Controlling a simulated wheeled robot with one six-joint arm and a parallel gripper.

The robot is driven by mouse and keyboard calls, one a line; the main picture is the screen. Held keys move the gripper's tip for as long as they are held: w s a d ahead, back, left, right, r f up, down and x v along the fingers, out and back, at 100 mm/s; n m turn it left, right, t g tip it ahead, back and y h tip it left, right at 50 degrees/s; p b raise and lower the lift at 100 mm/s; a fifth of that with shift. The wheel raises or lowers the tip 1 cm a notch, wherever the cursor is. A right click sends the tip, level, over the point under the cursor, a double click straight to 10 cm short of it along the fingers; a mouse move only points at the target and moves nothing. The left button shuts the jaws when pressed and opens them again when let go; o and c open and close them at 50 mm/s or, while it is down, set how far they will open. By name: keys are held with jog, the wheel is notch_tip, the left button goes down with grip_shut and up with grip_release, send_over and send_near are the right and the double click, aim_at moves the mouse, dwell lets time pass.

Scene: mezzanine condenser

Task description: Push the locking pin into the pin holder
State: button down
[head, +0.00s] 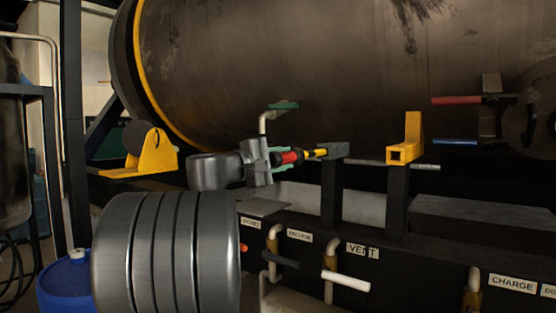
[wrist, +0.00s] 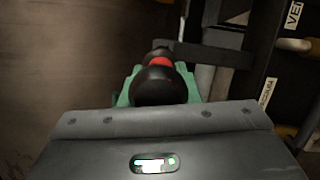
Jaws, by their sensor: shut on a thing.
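My gripper (head: 283,159) is shut on the locking pin (head: 291,157), with a green finger on either side of its red and black grip. The pin points right, and its yellow shaft meets or overlaps the dark block (head: 334,150) on top of a post, which looks like the pin holder. How deep the shaft sits is hard to tell. In the wrist view, the pin's round black knob (wrist: 160,86) and red band lie between the green fingers; its tip is hidden. The dark block (wrist: 205,53) shows beyond the pin.
A yellow bracket (head: 405,140) stands on a second post to the right. A large brown tank (head: 300,60) is close behind. Below are labelled valves with a dark handle (head: 281,259) and a white handle (head: 346,281). Red (head: 457,100) and blue (head: 456,142) levers project at right.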

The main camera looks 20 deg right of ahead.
aim_at(312, 154)
jog(key=shift+w+p+x, duration=0.15)
jog(key=shift+w+x, duration=0.05)
jog(key=shift+x, duration=0.75)
jog(key=shift+w+p+x, duration=0.15)
jog(key=shift+w+x, duration=0.05)
jog(key=shift+x, duration=0.75)
jog(key=shift+w+d+p, duration=0.6)
jog(key=shift+w+d, duration=0.6)
jog(key=shift+d, duration=0.3)
jog(key=shift+w+d+p, duration=0.55)
jog(key=shift+w+d, duration=0.7)
jog(key=shift+d, duration=0.25)
jog(key=shift+w+d+p, duration=0.6)
jog(key=shift+w+d, duration=0.6)
jog(key=shift+d, duration=0.3)
jog(key=c, duration=1)
grip_release()
jog(key=shift+f, duration=0.2)
jog(key=b+v, duration=0.4)
jog(key=v, duration=0.9)
jog(key=shift+s+a+r, duration=0.1)
jog(key=shift+s+a, duration=0.1)
jog(key=shift+a, duration=0.15)
